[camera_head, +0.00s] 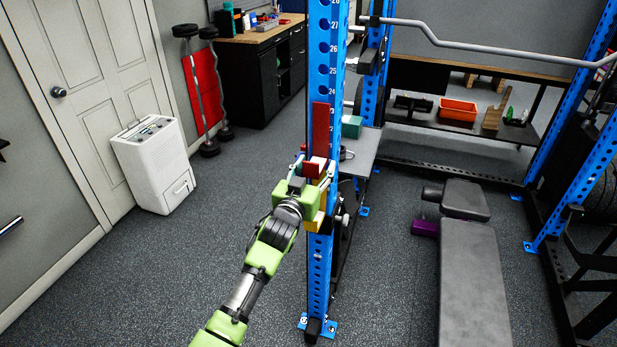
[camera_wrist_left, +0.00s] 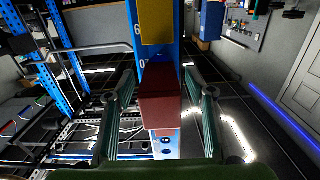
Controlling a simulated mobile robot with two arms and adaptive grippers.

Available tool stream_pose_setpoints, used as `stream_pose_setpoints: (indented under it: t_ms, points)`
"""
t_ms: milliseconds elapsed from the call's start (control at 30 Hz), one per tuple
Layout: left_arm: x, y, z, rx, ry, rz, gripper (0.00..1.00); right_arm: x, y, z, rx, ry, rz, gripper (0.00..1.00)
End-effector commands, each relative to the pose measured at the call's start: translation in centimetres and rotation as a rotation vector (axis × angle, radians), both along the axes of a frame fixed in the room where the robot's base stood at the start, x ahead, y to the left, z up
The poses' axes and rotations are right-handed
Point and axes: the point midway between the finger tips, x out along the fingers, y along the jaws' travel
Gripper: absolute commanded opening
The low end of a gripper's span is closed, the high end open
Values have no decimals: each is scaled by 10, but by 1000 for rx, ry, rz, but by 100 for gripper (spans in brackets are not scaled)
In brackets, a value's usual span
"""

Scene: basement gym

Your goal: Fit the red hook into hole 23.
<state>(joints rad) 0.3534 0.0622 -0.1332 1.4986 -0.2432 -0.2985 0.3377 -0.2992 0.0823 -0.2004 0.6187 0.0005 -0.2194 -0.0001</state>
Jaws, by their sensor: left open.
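The red hook (camera_head: 320,124) stands upright against the front of the blue numbered upright (camera_head: 320,262), its tall plate beside the low-twenties labels. Its lower red part (camera_head: 313,169) is at my left gripper (camera_head: 309,170). In the left wrist view, the red hook (camera_wrist_left: 160,108) lies between the two spread fingers of my left gripper (camera_wrist_left: 160,112). The gripper is open; I cannot tell whether a finger touches the hook. Hole 23 is not clearly visible, and I cannot tell whether the hook is seated in a hole. My right gripper is not in view.
A yellow hook (camera_head: 314,221) is on the same upright just below the red one, and shows in the left wrist view (camera_wrist_left: 157,22). A padded bench (camera_head: 470,270) stands right. A white dehumidifier (camera_head: 154,165) stands left. Floor between it and the upright is clear.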

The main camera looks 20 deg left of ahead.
Motion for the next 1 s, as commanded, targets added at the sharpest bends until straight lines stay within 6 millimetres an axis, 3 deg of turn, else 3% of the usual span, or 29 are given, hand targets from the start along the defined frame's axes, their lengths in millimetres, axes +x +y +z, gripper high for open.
stream_pose_setpoints:
  t_ms: [500, 700, 1000]
  points:
    - [-95, 3, 3, -1, -4, -1, 50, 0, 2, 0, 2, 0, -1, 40]
    - [-110, 3, 5, 0, -7, -1, 50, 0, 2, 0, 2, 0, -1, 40]
    - [-111, 3, 5, 0, -7, -1, 50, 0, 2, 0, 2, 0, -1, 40]
